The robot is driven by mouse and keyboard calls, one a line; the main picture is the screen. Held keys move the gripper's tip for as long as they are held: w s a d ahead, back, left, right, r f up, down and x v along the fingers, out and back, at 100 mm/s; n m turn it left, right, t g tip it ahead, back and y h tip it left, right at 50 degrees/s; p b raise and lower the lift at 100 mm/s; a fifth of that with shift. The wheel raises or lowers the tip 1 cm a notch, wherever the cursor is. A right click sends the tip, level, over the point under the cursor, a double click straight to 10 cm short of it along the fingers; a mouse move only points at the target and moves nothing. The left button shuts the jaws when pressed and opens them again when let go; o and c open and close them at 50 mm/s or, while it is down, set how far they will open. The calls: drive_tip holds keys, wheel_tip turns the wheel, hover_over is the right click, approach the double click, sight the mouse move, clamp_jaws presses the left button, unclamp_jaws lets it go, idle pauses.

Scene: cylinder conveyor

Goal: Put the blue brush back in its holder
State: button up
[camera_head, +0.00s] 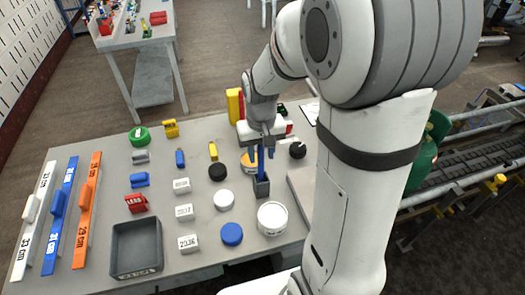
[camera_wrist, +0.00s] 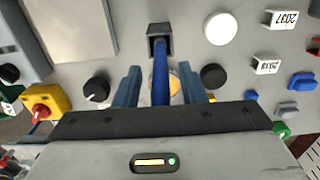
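The blue brush (camera_head: 260,160) stands upright in the head view, its lower end in the dark grey holder (camera_head: 261,187). In the wrist view the blue brush (camera_wrist: 161,75) runs from the holder (camera_wrist: 159,32) back between my fingers. My gripper (camera_wrist: 160,88) is open, with one blue-grey finger on each side of the brush and visible gaps to both. In the head view my gripper (camera_head: 261,150) is above the holder, around the upper part of the brush. How deep the brush sits in the holder is hidden.
A white round container (camera_head: 272,219), a white disc (camera_head: 223,200) and a black disc (camera_head: 217,173) stand close to the holder. A grey bin (camera_head: 136,249) and several labelled blocks are farther left.

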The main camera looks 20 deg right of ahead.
drive_tip(key=shift+o, duration=0.2)
wheel_tip(320, 180, up, 8)
drive_tip(key=shift+f, duration=0.1)
drive_tip(key=s+r+t, duration=0.1)
drive_tip(key=s+t, duration=0.2)
drive_tip(key=s, duration=1)
drive_tip(key=shift+s+d+r, duration=0.2)
drive_tip(key=shift+s+r, duration=0.15)
